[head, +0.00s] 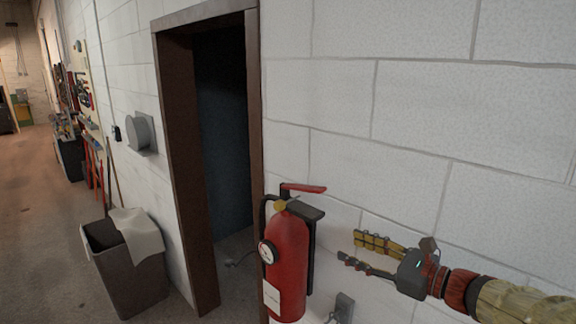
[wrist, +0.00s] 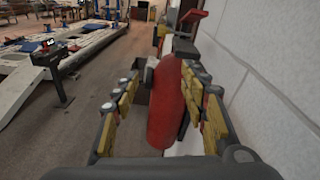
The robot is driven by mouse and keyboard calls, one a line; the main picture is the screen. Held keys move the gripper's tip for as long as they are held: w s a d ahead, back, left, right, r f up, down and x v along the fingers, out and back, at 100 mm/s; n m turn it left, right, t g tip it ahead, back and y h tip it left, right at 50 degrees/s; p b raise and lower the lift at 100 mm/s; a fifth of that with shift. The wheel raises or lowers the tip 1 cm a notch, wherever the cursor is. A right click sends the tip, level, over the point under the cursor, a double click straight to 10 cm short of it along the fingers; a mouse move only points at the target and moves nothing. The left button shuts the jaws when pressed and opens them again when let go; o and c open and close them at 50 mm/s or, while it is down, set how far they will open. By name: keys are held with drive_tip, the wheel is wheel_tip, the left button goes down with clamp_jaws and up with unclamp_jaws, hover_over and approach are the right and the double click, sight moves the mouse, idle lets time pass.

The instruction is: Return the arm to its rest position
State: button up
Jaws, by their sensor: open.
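My gripper (head: 358,250) is at the lower right of the head view, reaching left along the white block wall. Its two yellow-padded fingers are spread apart with nothing between them in that view. In the wrist view my gripper (wrist: 165,95) shows a finger on each side of the picture. A red fire extinguisher (head: 288,255) hangs upright on the wall just left of my fingertips, apart from them. In the wrist view the extinguisher (wrist: 168,105) appears ahead, between the open fingers. My arm comes in from the right edge of the head view.
A doorway with a brown frame (head: 180,170) stands left of the extinguisher. A grey bin (head: 125,265) with a cloth over its rim stands by the wall. The floor (head: 45,220) at left is open. A low platform (wrist: 85,55) shows in the wrist view.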

drive_tip(key=s+d+f+n+g+h+b, duration=0.1)
drive_tip(key=s+f+n+h+b, duration=0.3)
drive_tip(key=s+f+n+b, duration=0.4)
drive_tip(key=s+d+f+n+g+h+b, duration=0.1)
drive_tip(key=s+f+n+g+h+b, duration=0.2)
drive_tip(key=s+f+n+b, duration=0.5)
drive_tip(key=s+d+f+n+g+h+b, duration=0.1)
drive_tip(key=s+f+n+h+b, duration=0.4)
drive_tip(key=f, duration=1.8)
drive_tip(key=s+n+g+b, duration=0.1)
drive_tip(key=s+n+b, duration=0.2)
drive_tip(key=s+b, duration=0.4)
drive_tip(key=shift+s+d+f+n+b, duration=0.2)
drive_tip(key=shift+s+f+n+b, duration=0.1)
drive_tip(key=shift+f+b, duration=0.1)
